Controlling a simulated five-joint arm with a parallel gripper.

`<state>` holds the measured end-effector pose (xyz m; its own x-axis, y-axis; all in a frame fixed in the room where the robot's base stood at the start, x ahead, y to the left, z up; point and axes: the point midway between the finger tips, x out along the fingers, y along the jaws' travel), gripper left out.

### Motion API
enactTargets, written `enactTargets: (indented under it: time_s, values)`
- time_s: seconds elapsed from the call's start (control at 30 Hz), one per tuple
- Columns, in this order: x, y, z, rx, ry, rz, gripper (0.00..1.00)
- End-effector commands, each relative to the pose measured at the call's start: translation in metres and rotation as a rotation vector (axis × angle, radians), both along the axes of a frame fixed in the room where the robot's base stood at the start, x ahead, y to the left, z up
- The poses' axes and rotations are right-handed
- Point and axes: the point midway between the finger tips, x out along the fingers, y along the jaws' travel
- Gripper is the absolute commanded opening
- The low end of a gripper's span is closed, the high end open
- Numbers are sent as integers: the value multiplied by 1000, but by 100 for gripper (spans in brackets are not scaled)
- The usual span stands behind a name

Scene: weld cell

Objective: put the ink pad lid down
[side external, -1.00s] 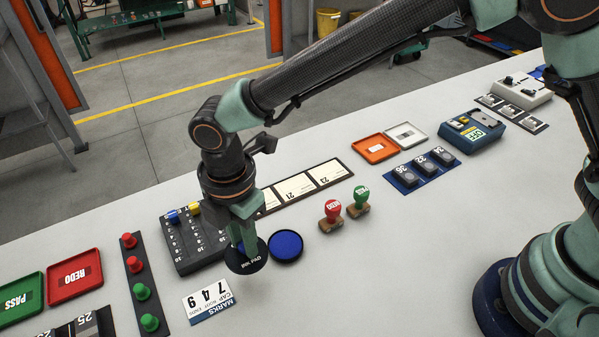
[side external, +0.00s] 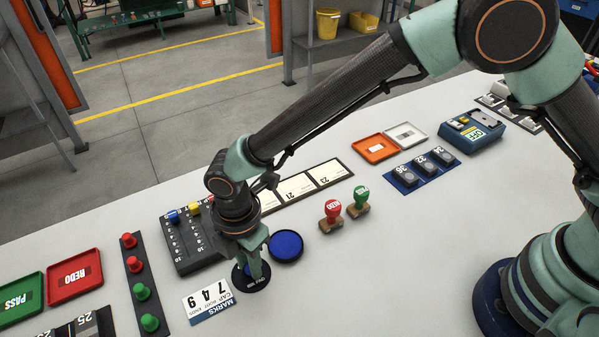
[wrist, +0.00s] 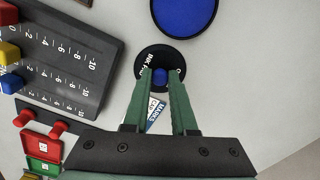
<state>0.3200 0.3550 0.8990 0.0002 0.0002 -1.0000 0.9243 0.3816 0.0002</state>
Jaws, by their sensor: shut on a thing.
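The ink pad lid (side external: 240,284) is a black disc with pale lettering and a blue knob. My gripper (side external: 256,272) points down over it. In the wrist view, my gripper (wrist: 160,80) is shut on the blue knob (wrist: 160,76) in the middle of the lid (wrist: 146,60). The lid is at or very near the table; I cannot tell whether it touches. The ink pad (side external: 286,245), a round blue pad with a black rim, lies uncovered beside the lid. It also shows at the top of the wrist view (wrist: 184,12).
The card marked 749 (side external: 208,300) lies close to the lid, at its left. A dark slider panel (side external: 184,246) stands behind and left. Red (side external: 332,212) and green (side external: 359,200) stamps stand to the right. The table in front of the lid is clear.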

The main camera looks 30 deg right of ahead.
Motion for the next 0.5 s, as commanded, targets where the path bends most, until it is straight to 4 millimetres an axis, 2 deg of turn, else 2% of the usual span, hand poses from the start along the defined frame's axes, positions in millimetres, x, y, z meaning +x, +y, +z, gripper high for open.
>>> enactTargets:
  time_s: [0.03,0.1,0.5]
  values:
    - [0,0,-1,0,0,0,29]
    - [0,0,-1,0,0,0,55]
    - [0,0,4,0,-1,0,55]
